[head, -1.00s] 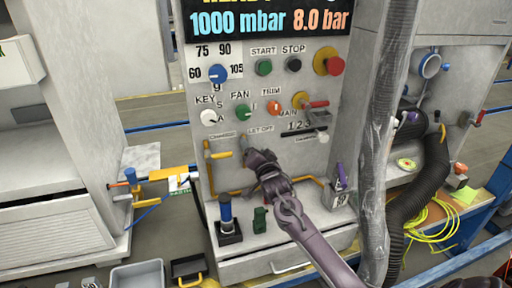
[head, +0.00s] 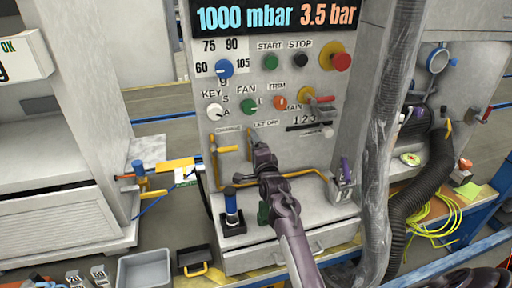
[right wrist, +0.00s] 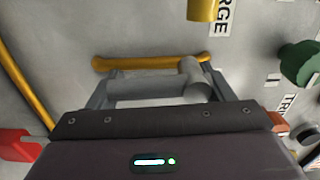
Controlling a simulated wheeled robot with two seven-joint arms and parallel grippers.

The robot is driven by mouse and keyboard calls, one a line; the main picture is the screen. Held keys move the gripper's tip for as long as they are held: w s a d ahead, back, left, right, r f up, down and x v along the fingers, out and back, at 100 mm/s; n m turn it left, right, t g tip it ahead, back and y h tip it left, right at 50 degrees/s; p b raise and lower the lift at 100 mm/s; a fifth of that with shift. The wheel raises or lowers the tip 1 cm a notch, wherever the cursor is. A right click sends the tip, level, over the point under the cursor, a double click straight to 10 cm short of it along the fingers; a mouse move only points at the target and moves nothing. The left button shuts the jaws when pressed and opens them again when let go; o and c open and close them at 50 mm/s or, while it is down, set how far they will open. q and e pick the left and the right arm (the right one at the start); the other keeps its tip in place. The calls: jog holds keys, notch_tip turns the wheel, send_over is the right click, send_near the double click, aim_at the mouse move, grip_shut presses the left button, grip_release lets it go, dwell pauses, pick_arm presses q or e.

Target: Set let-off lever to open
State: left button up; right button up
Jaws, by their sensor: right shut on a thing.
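The let-off lever shows in the right wrist view as a grey bar (right wrist: 150,88) with a round stub at its right end, in front of a yellow bar. In the head view, a yellow upright part (head: 249,143) shows below the LET OFF label (head: 266,124). My right gripper (head: 258,150) is at this spot and hides most of the lever. In the right wrist view, its fingers (right wrist: 165,88) are on either side of the grey bar, shut on it. My left gripper is not in view.
The yellow charge lever (head: 228,149) is close at left. Knobs, including the green fan knob (head: 249,105), sit above. A blue-handled part (head: 231,208) stands on the ledge below. A grey hose (head: 385,150) hangs at right. The display (head: 275,17) reads 1000 mbar and 3.5 bar.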

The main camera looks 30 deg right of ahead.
jog(key=shift+m, duration=0.4)
jog(key=o, duration=1.4)
jog(key=shift+s+a, duration=0.1)
jog(key=v, duration=0.7)
jog(key=shift+s+b, duration=0.3)
jog(key=shift+b, duration=0.05)
jog(key=shift+a+f, duration=0.1)
jog(key=shift+f, duration=0.05)
